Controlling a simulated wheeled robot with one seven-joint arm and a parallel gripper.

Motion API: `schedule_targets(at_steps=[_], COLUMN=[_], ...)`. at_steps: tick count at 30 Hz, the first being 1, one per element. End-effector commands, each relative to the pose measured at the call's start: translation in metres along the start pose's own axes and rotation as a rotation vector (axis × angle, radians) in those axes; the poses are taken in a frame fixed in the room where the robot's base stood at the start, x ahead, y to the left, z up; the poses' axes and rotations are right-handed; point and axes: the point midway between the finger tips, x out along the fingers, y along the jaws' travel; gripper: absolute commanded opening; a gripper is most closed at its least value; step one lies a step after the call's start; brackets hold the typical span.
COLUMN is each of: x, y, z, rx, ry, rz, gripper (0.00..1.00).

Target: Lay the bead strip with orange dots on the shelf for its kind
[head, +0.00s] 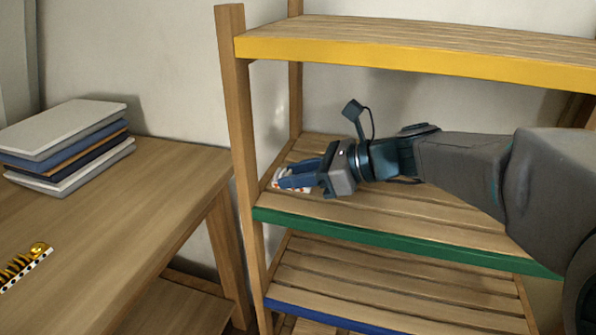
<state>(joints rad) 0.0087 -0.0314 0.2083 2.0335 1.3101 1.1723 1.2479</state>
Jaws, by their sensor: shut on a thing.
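My gripper (286,181) reaches in from the right over the green-edged shelf (390,208), near its left end. Its blue fingers are shut on a small white strip with orange-red dots (279,173), which fits the bead strip with orange dots. The fingers hide much of the strip. It is low, close to the shelf boards, but I cannot tell whether it touches them. The rack also has a yellow-edged shelf (420,56) above and a blue-edged shelf (390,290) below.
A wooden table (130,215) stands at the left, beside the rack's front left post (240,150). On it lie a strip with black dots and yellow beads (27,268) and a stack of books (70,145). The visible shelf boards look clear apart from the strip.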

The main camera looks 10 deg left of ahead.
Motion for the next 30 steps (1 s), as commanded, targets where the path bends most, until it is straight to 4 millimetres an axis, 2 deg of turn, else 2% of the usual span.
schedule_targets(at_steps=[1,3,11,16,24,30], x=[0.0,0.0,0.0,-0.006,-0.055,-0.077], y=[0.0,0.0,0.0,0.0,-0.001,0.0], z=[0.0,0.0,0.001,0.015,0.014,0.013], rx=[0.0,0.0,0.0,-0.003,0.001,-0.001], ry=[0.0,0.0,0.0,-0.001,0.0,0.0], rz=[0.0,0.0,0.0,-0.002,-0.004,-0.002], gripper=[0.33,0.52,0.52,0.52,0.52,0.52])
